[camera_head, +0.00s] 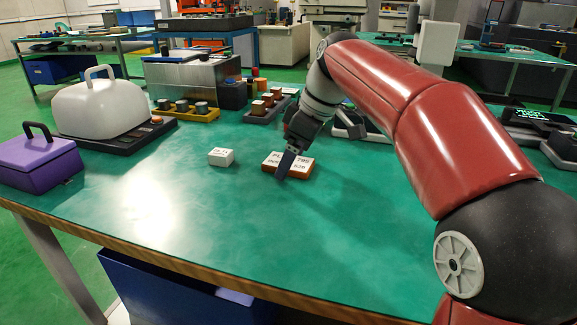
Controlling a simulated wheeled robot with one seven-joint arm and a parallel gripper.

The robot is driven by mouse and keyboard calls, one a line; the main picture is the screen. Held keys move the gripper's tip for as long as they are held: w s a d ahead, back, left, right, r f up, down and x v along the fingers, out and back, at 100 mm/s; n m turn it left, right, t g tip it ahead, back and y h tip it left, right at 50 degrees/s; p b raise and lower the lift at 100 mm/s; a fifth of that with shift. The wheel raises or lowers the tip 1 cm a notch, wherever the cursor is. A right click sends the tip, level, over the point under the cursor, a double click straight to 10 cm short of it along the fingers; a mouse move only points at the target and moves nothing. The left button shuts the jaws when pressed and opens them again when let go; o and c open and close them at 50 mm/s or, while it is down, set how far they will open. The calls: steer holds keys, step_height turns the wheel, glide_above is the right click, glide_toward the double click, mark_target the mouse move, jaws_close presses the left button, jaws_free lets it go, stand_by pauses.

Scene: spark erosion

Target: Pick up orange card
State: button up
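The orange card (301,170) lies flat on the green table top (180,205), near its middle. It looks like a thin block with orange-brown sides and a white top with dark print. My gripper (285,164) points down at it from above, with a dark finger crossing the left part of the card in the picture. Only one finger shows clearly, so I cannot tell whether the gripper is open or shut, or whether it touches the card.
A small white block (221,157) lies left of the card. Further left are a white case with a handle (100,106) and a purple box (38,163). Behind stand a yellow tray (187,115) and a dark tray (266,112) of small parts. The table front is clear.

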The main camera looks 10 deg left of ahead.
steer(key=c, duration=1.1)
steer(key=shift+r, duration=0.15)
